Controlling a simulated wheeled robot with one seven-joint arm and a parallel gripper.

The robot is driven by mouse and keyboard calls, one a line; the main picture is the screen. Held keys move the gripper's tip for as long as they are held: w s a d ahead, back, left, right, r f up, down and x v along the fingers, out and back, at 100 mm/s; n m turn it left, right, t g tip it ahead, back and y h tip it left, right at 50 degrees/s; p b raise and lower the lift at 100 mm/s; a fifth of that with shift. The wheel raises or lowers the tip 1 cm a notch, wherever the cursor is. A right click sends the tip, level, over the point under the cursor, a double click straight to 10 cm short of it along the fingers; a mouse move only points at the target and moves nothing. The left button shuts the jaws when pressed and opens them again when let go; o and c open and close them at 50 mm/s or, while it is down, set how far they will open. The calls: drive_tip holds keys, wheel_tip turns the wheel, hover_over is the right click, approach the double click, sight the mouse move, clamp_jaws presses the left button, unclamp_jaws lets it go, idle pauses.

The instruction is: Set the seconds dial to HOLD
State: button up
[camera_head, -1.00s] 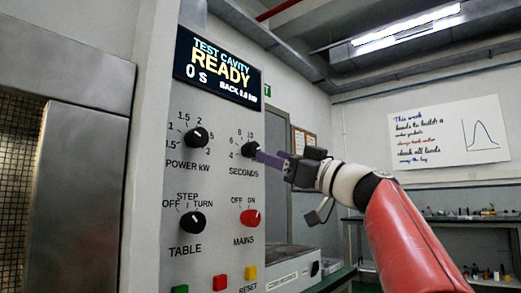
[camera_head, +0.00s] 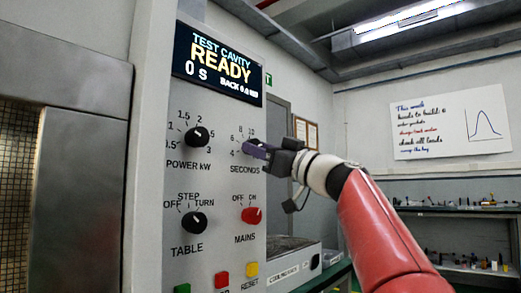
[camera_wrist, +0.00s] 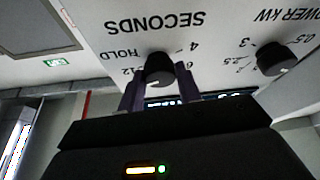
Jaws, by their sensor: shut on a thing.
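The seconds dial (camera_wrist: 159,67) is a round black knob on the light grey panel. In the wrist view, which is upside down, the HOLD label (camera_wrist: 121,54) stands to its left beside the 12. My gripper (camera_head: 259,150) reaches in from the right in the head view, its purple fingers covering much of the dial. In the wrist view my gripper (camera_wrist: 159,88) has one finger on each side of the knob, shut on it. The direction of the dial's pointer is not clear.
The power dial (camera_head: 196,137) is left of the seconds dial. The table dial (camera_head: 194,223) and red mains dial (camera_head: 252,215) are below. Coloured buttons (camera_head: 251,269) line the lower panel. The display (camera_head: 217,63) above reads READY, 0 S. Open room lies right of the panel.

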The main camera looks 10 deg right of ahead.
drive_tip(key=shift+m, duration=0.3)
drive_tip(key=shift+c, duration=0.3)
drive_tip(key=shift+s+a+r+m+t+h, duration=0.1)
drive_tip(key=shift+m+t+h, duration=0.35)
drive_tip(key=shift+m+h, duration=1.05)
drive_tip(key=shift+a+f+m+t+h, duration=0.1)
drive_tip(key=shift+m+t+h, duration=0.35)
drive_tip(key=shift+m, duration=2.05)
drive_tip(key=shift+s+r+m+t+h, duration=0.1)
drive_tip(key=shift+m+t+h, duration=0.3)
drive_tip(key=shift+m+h, duration=1.15)
drive_tip(key=shift+m+y, duration=0.3)
drive_tip(key=shift+m, duration=0.45)
drive_tip(key=o, duration=1)
